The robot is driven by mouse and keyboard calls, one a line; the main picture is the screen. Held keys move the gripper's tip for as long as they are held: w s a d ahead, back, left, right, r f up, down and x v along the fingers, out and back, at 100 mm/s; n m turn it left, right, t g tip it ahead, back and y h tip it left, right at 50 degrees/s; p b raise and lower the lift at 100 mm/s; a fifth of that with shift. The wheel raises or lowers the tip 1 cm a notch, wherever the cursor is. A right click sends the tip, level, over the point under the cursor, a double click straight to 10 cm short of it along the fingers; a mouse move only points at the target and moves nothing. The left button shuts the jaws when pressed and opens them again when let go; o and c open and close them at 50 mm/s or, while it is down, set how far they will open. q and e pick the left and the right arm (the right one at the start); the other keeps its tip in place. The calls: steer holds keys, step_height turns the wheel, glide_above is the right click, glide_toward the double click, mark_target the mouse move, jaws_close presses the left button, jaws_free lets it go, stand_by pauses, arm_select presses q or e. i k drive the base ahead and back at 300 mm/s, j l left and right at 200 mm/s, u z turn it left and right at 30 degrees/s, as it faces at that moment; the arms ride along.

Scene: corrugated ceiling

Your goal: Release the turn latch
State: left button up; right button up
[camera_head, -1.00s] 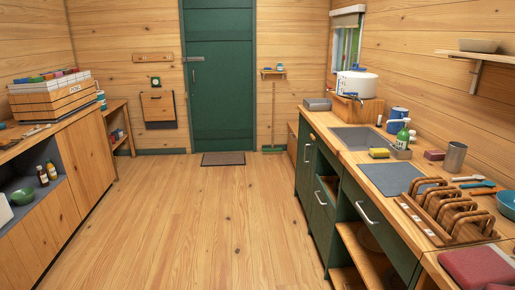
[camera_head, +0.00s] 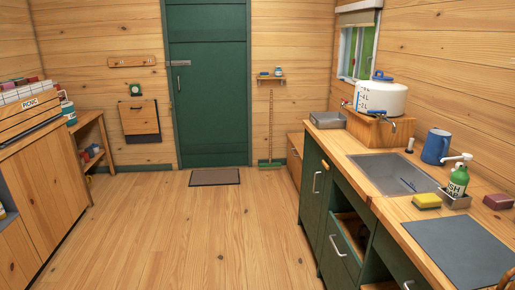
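The green door (camera_head: 209,110) stands in the far wall and looks shut. A small grey horizontal piece that looks like the turn latch (camera_head: 181,63) sits at the door's left edge, in its upper half. It seems to lie across the edge between door and frame, but it is too small to be sure. A short upright metal handle (camera_head: 179,83) is just below it on the door. Neither of my grippers shows in the head view.
Clear wooden floor (camera_head: 185,235) runs up to a dark mat (camera_head: 215,177) before the door. A sink counter (camera_head: 390,190) lines the right, with a partly open drawer (camera_head: 343,245). A wooden cabinet (camera_head: 45,190) stands left. A broom (camera_head: 271,130) leans right of the door.

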mark_target(324, 163)
steer(key=i+j+z, duration=0.1)
steer(key=i+z, duration=0.2)
steer(key=i, duration=0.25)
steer(key=i+j+z, duration=0.35)
steer(key=i, duration=0.2)
steer(key=i+j+z, duration=0.3)
steer(key=i, duration=0.25)
